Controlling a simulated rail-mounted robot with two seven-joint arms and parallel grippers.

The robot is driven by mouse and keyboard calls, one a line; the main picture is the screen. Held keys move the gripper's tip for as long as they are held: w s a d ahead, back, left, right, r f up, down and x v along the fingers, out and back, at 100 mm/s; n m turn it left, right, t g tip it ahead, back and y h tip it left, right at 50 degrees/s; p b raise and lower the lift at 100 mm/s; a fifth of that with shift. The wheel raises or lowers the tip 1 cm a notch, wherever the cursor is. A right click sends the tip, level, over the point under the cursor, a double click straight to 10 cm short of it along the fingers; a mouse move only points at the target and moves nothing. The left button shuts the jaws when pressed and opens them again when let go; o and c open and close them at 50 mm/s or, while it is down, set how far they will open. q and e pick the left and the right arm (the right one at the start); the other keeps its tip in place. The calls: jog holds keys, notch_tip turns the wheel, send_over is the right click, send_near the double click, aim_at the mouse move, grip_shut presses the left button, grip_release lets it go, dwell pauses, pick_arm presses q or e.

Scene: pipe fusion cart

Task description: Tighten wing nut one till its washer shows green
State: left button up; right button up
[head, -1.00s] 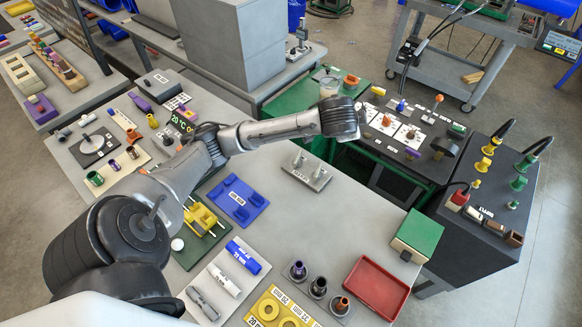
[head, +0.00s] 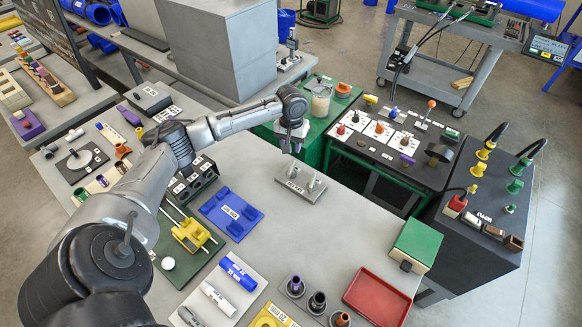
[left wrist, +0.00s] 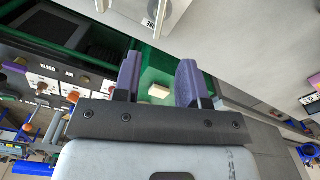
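My left gripper (head: 291,143) hangs in the head view above the far edge of the grey table. In the left wrist view its two purple-grey fingers (left wrist: 160,84) stand apart with nothing gripped. A grey metal plate (head: 296,190) with two upright metal posts and a small label lies on the table just below the gripper, apart from it. A black panel (head: 365,152) with white cards and coloured knobs stands to the right. I cannot tell for sure which part is wing nut one, and no green washer is clear. My right gripper is not in view.
A green bench top (head: 318,112) bears a jar (head: 321,101) beyond the gripper. A blue block plate (head: 231,213), a red tray (head: 377,293) and a green-topped box (head: 419,240) lie on the grey table. The table right of the metal plate is clear.

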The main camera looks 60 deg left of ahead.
aim_at(291, 167)
pick_arm(q)
notch_tip(291, 167, down, 12)
jog(key=shift+r+b, duration=0.2)
jog(key=shift+b, duration=0.5)
